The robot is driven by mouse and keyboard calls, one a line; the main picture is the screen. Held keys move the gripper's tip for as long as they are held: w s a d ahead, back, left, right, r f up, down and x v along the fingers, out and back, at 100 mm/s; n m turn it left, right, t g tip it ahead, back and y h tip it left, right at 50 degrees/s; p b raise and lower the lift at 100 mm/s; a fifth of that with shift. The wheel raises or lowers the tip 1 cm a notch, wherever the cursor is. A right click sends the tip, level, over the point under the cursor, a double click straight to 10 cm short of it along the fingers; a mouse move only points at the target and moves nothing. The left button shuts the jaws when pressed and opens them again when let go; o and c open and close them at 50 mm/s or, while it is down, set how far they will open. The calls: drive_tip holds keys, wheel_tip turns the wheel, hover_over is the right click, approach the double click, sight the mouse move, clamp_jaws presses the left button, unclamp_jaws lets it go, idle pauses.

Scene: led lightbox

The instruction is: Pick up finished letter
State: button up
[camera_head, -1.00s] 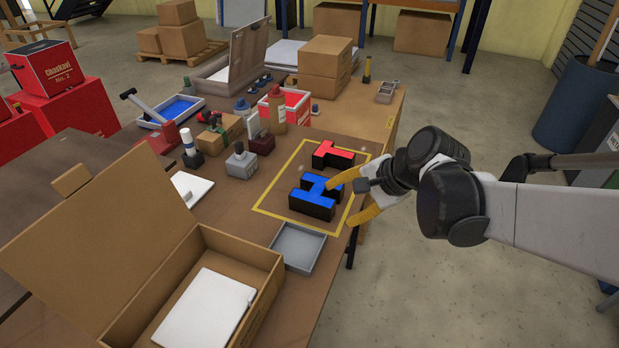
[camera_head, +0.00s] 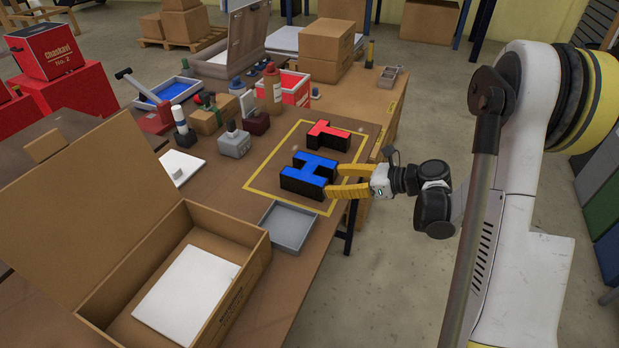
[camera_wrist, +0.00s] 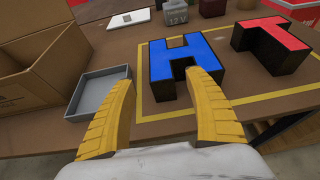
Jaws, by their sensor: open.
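A blue-topped letter H (camera_head: 310,172) with black sides lies inside a yellow taped outline on the workbench. It also shows in the wrist view (camera_wrist: 184,62), just ahead of my fingers. A red-topped letter T (camera_head: 330,134) lies behind it, and at the right in the wrist view (camera_wrist: 272,38). My gripper (camera_head: 336,182) has yellow fingers and is at the right edge of the H. In the wrist view my gripper (camera_wrist: 165,95) is open and empty, its tips spread near the H's front edge. I cannot tell whether a finger touches the H.
An open cardboard box (camera_head: 240,285) with a white panel (camera_head: 187,290) stands at the front left. A shallow grey tray (camera_head: 289,227) lies at the bench edge.

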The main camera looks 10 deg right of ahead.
sight(318, 181)
drive_tip(key=b+x, duration=0.2)
drive_tip(key=x, duration=0.3)
drive_tip(key=shift+w+a+f, duration=0.2)
drive_tip(key=shift+a+f, duration=0.05)
drive_tip(key=shift+d, duration=0.1)
clamp_jaws()
